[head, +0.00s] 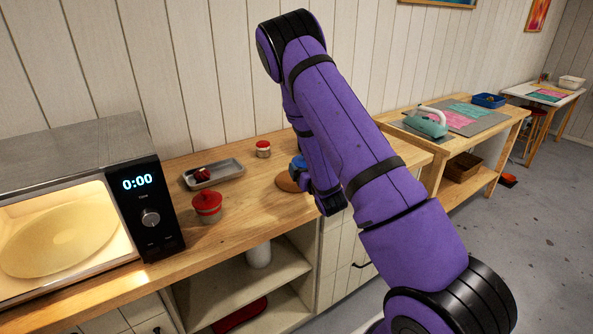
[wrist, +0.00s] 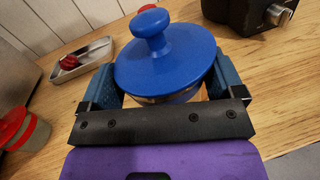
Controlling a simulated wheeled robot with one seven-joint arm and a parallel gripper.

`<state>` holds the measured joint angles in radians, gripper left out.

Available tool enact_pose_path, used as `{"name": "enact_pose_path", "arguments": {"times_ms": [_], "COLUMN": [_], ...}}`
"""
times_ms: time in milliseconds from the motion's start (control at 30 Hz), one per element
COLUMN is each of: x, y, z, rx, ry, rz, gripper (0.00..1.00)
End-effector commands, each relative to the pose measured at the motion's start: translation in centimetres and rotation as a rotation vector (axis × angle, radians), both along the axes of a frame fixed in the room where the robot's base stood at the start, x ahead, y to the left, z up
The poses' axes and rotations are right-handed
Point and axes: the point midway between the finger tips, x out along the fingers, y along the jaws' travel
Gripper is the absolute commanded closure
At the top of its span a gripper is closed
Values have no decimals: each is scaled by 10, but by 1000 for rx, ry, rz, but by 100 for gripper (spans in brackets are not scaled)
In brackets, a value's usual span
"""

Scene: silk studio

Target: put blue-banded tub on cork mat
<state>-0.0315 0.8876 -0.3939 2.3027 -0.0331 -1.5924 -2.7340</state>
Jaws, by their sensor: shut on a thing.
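The tub (wrist: 165,62) has a wide blue lid with a round knob and stands between my fingers in the wrist view. My gripper (wrist: 157,88) is shut on it, one finger on each side. The lid hides most of the tub's body and any band. In the head view the blue of the tub (head: 297,164) shows beside my purple wrist. The round brown cork mat (head: 286,183) lies on the counter just below it, partly hidden by my arm. I cannot tell whether the tub touches the mat.
A red-lidded tub (head: 207,208) stands near the open, lit microwave (head: 60,235). A metal tray (head: 228,173) holds a red item. A small red-lidded jar (head: 263,150) stands at the back. A black appliance with a knob (wrist: 245,12) is beyond the tub in the wrist view.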

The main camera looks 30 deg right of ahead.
Motion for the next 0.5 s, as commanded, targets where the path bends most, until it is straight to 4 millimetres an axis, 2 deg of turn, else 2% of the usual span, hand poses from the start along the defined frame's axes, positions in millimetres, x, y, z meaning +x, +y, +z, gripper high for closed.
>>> {"name": "enact_pose_path", "arguments": {"times_ms": [100, 300, 500], "x": [28, 64, 76], "y": [-5, -10, -12], "z": [-2, -6, -9], "rx": [0, 0, 0], "ry": [-4, -1, 1], "rz": [0, 0, -1], "gripper": [35, 35, 35]}}
